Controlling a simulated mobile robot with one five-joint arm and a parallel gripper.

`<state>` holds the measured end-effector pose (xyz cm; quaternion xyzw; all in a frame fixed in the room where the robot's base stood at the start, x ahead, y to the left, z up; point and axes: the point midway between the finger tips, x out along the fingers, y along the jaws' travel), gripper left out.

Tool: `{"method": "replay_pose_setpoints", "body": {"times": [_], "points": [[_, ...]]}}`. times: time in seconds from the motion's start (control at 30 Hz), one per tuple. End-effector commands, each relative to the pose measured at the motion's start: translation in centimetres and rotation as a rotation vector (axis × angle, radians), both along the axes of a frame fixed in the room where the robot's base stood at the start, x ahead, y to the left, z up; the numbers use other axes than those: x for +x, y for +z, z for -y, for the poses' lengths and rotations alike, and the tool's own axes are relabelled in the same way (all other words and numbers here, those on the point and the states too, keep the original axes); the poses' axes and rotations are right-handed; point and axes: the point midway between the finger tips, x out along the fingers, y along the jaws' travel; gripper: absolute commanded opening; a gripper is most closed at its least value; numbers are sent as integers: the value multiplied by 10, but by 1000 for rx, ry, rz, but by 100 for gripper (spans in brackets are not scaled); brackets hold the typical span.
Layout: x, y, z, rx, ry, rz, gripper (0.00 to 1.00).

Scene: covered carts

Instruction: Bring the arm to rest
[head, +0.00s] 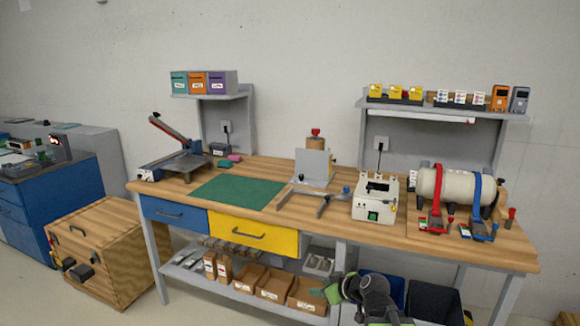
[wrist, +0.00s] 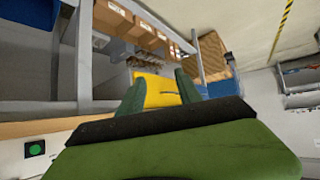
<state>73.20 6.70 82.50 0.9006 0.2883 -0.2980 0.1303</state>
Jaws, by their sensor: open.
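My arm shows at the bottom of the head view, low in front of the workbench (head: 440,250). My gripper (wrist: 160,88) is seen close up in the wrist view, with its two green fingers apart and nothing between them. Beyond the fingers is the yellow drawer front (wrist: 158,90), which also shows in the head view (head: 254,234), closed under the bench top. The wrist view looks turned over, with the lower shelf near its top. In the head view my gripper is small and partly hidden by my own arm.
The lower shelf holds several cardboard bins (head: 273,285). Dark bins (head: 434,300) stand under the bench at right. A white device (head: 375,200) and a strapped cylinder (head: 455,188) are on top. A wooden crate (head: 105,250) stands on the floor at left.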

Motion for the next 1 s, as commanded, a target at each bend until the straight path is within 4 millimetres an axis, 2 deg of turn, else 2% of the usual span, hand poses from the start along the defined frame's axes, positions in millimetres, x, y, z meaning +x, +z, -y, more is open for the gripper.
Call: {"method": "replay_pose_setpoints", "body": {"times": [0.03,0.07,0.13,0.2,0.33,0.4,0.43,0.47,0.5,0.8,0.9,1.0], "points": [[-22,-22,-16,-41,20,-125,41],[-36,-36,-18,-69,11,-209,41],[-67,-62,-6,-137,-57,-396,41],[-93,-78,18,-193,-167,-549,41],[-137,-91,59,-272,-417,-778,41],[-155,-92,70,-275,-555,-872,41],[-160,-92,69,-255,-605,-903,41],[-160,-83,67,-238,-637,-906,41],[-159,-63,66,-240,-628,-903,41],[-158,20,66,-239,-623,-899,41],[-158,36,66,-238,-623,-899,41],[-158,41,66,-238,-623,-899,41]]}}
